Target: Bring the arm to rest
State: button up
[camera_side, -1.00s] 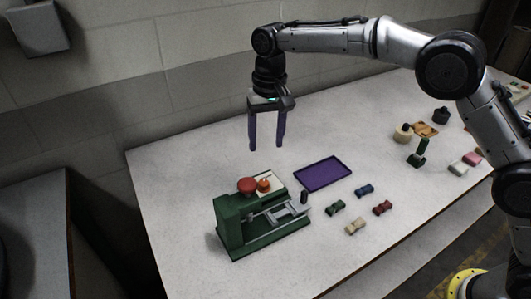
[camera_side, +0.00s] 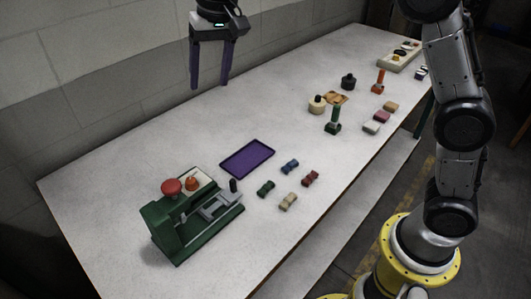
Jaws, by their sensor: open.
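My gripper (camera_side: 211,86) hangs in the upper middle of the side view, its two purple fingers pointing down and apart. Nothing is between them, and they are raised above the far part of the white table (camera_side: 120,180). The green hat press (camera_side: 185,230) stands at the table's left end, with a red knob (camera_side: 172,187) on top and a small orange piece (camera_side: 192,183) beside it. My gripper is up and to the right of the press, clear of it. The upper part of my arm is cut off by the frame.
A purple tray (camera_side: 247,158) lies right of the press, and it is empty. Several small coloured pieces (camera_side: 288,201) lie near it. A green stamp (camera_side: 333,120), an orange stamp (camera_side: 379,82), round pots (camera_side: 317,104) and blocks (camera_side: 376,121) stand farther right.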

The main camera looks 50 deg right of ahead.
jog(key=s+d+r+t, duration=0.1)
jog(key=s+d+r, duration=0.3)
jog(key=s, duration=0.6)
jog(key=s+d+r+t, duration=0.2)
jog(key=s+d, duration=0.5)
jog(key=s, duration=0.2)
jog(key=s+d+f+n+h, duration=0.1)
jog(key=s+d+f+n, duration=0.1)
jog(key=s+f, duration=1)
jog(key=shift+d+f+n, duration=0.2)
jog(key=shift+f+n, duration=0.1)
jog(key=shift+n, duration=0.6)
